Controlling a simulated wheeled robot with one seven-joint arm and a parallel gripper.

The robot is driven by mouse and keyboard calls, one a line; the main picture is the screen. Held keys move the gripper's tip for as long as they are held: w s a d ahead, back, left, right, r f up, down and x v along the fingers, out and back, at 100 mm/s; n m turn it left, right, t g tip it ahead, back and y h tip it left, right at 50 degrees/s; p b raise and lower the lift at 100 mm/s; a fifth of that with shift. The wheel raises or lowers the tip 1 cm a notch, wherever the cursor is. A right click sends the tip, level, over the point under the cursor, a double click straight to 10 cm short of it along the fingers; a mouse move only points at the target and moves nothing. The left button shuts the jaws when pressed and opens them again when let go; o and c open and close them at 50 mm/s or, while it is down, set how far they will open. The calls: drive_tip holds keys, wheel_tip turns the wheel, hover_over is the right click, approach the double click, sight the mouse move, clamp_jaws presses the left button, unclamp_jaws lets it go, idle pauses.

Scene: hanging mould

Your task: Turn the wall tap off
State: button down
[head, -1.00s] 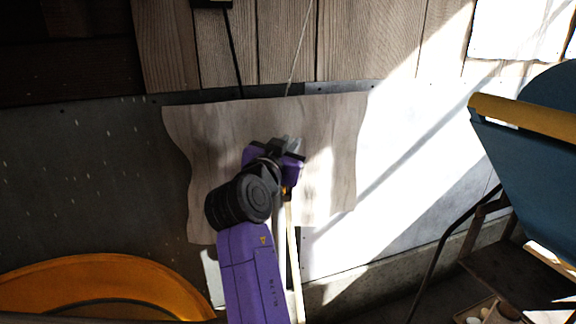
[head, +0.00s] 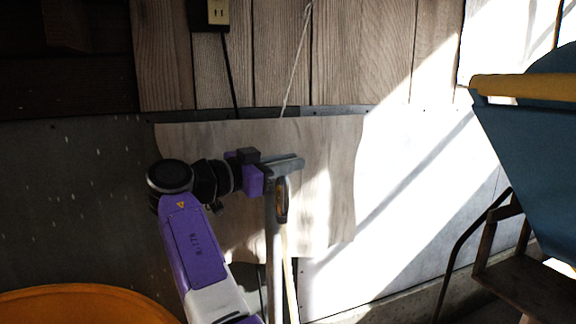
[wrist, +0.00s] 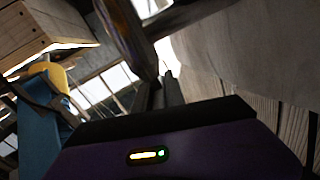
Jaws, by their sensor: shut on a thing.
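The wall tap stands in front of the wooden board (head: 335,190), on top of a pale vertical pipe (head: 273,250). A dark and amber rounded part (head: 282,203), seen nearly edge-on, hangs just below my fingers. My gripper (head: 290,165) reaches in from the left, its fingers pointing right across the top of the tap. It is shut on the tap handle, which the fingers mostly hide. In the wrist view my fingers (wrist: 167,90) show close together, with a dark round part (wrist: 125,35) just beyond them.
A wall socket (head: 218,12) with a hanging black cord is above. A blue and yellow chair-like thing (head: 530,150) stands at the right, by a wooden step (head: 520,295). An orange rounded object (head: 85,305) is at the lower left.

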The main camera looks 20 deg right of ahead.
drive_tip(key=shift+s+d+f+m+g+h, duration=0.1)
drive_tip(key=shift+m+g+h, duration=0.1)
drive_tip(key=shift+m+g, duration=0.55)
drive_tip(key=shift+s+m+g+h, duration=0.1)
drive_tip(key=shift+m+g+h, duration=0.2)
drive_tip(key=shift+g, duration=0.85)
drive_tip(key=c, duration=1.4)
unclamp_jaws()
